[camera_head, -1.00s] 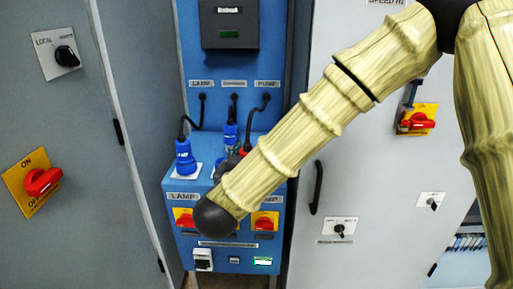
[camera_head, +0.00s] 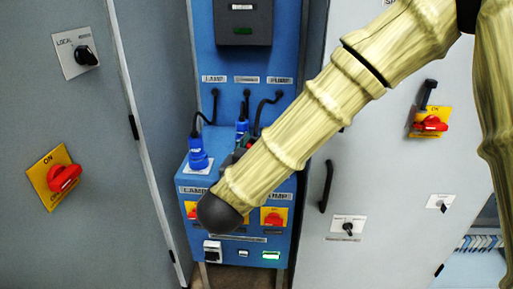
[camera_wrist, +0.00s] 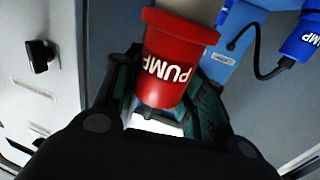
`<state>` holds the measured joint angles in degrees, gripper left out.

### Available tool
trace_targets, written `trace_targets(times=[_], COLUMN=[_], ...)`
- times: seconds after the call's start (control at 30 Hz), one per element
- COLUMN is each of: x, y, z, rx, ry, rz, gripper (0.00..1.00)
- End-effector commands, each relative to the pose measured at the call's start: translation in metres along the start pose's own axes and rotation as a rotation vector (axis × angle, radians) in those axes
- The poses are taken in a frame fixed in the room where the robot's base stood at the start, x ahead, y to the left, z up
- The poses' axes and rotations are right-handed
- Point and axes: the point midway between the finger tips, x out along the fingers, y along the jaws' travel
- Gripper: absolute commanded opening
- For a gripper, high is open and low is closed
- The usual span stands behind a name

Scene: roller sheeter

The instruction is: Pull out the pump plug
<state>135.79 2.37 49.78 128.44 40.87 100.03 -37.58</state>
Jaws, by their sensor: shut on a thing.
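The red pump plug (camera_wrist: 176,62), lettered PUMP, sits between the two fingers of my gripper (camera_wrist: 166,88) in the wrist view. The fingers are closed on its sides. Its wide rim points up in that view. A black cable runs down from the PUMP label (camera_head: 280,80) and goes behind my arm.
The blue lamp plug (camera_head: 198,153) stands upright on the blue panel (camera_head: 225,168), left of my arm. Another blue plug (camera_head: 242,128) is just behind. Red rotary switches (camera_head: 273,218) are on the panel's front. Grey cabinets (camera_head: 90,115) flank it closely.

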Motion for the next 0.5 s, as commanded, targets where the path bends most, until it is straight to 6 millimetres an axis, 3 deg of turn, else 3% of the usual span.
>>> trace_targets(times=[0.5], x=[0.0], y=[0.0], z=[-0.022], rx=[0.0], ry=[0.001], rz=[0.0], gripper=[0.09])
